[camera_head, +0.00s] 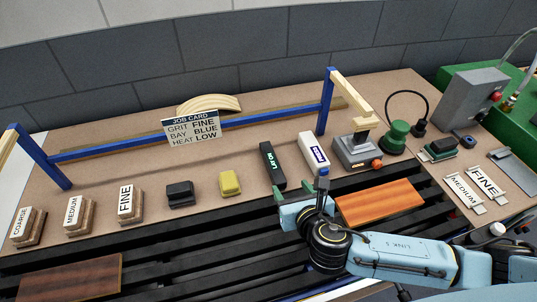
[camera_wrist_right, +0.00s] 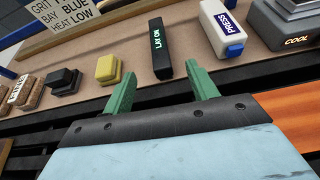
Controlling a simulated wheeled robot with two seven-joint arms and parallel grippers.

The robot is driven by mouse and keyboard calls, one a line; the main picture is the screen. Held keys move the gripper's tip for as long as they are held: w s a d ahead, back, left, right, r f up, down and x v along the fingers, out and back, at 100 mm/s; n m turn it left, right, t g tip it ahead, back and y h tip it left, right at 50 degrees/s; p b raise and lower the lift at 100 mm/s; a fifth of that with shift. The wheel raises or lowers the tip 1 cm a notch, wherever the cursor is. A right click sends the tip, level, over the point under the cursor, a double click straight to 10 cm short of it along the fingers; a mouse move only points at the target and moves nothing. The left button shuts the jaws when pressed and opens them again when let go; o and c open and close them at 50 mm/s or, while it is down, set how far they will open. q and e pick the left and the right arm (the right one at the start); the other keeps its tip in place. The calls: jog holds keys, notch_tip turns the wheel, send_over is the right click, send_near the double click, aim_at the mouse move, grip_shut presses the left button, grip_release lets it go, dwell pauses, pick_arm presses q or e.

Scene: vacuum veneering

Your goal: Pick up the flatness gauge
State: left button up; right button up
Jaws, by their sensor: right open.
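The flatness gauge appears to be the slim black bar with green "LAY ON" lettering (camera_head: 271,165), lying on the brown bench top behind the black slats. It also shows in the wrist view (camera_wrist_right: 160,49), ahead of the gap between my fingers. My right gripper (camera_head: 303,188) is open and empty, over the slats on the near side of the bar. Its two green fingers are spread apart in the wrist view (camera_wrist_right: 166,82), and neither touches the bar. My left gripper is not in view.
A white "PRESS" block (camera_head: 314,151) stands right of the bar, and a yellow block (camera_head: 230,183) and black block (camera_head: 180,194) stand left. An orange-brown panel (camera_head: 380,203) lies right of my gripper. A blue frame (camera_head: 225,124) spans behind.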

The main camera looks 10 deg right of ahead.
send_near(274, 166)
jog(key=x, duration=0.3)
jog(key=shift+w+d+r+b, duration=0.1)
jog(key=shift+d+r+b, duration=0.1)
jog(key=shift+b, duration=0.2)
jog(key=shift+w+f, duration=0.15)
jog(key=shift+w, duration=0.25)
jog(key=shift+f+b+x, duration=0.2)
jog(key=shift+b+x, duration=0.25)
jog(key=shift+x, duration=1.95)
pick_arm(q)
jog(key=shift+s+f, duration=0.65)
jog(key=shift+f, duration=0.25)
pick_arm(e)
jog(key=shift+s+a, duration=0.1)
jog(key=shift+a, duration=0.1)
jog(key=c, duration=1.2)
